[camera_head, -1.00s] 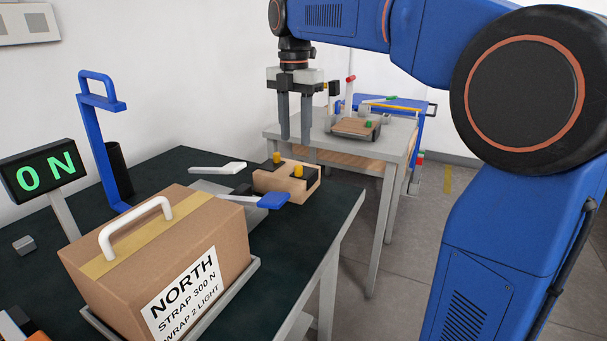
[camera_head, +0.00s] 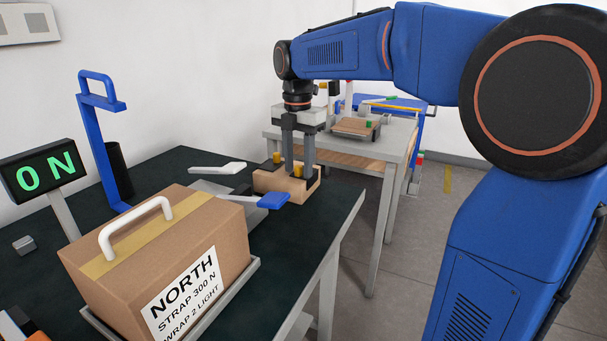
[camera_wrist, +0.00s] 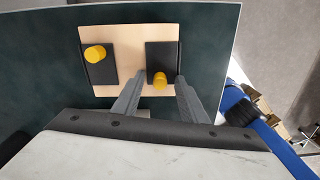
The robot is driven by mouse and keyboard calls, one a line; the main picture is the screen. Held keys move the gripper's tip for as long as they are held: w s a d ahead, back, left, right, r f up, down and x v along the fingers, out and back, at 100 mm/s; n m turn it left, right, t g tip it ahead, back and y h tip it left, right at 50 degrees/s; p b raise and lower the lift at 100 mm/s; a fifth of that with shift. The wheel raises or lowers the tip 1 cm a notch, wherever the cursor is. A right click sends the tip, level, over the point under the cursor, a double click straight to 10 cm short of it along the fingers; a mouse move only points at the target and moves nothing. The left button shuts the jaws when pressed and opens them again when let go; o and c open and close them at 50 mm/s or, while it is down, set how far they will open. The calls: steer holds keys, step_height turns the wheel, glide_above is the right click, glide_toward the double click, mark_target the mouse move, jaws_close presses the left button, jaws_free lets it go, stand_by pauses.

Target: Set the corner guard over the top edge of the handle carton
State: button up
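The handle carton (camera_head: 225,238) is a brown box with a white handle (camera_head: 135,228) and a NORTH label, at the lower left of the head view. Two black pieces with yellow knobs, seemingly corner guards, sit on a light wooden block (camera_head: 268,184). The wrist view shows the left black piece (camera_wrist: 99,68) and the right black piece (camera_wrist: 161,55). My gripper (camera_head: 299,172) is open and low over the block. In the wrist view its fingers (camera_wrist: 158,88) stand on either side of the right yellow knob (camera_wrist: 160,81). Contact cannot be told.
A blue stand (camera_head: 100,150), a lit ON sign (camera_head: 45,173) and a blue-ended lever (camera_head: 273,201) stand near the carton on the dark table (camera_head: 310,235). A white lever (camera_head: 217,169) lies behind. A second table (camera_head: 390,155) stands farther back.

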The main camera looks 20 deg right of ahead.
jaws_close()
steer(key=shift+r, duration=0.1)
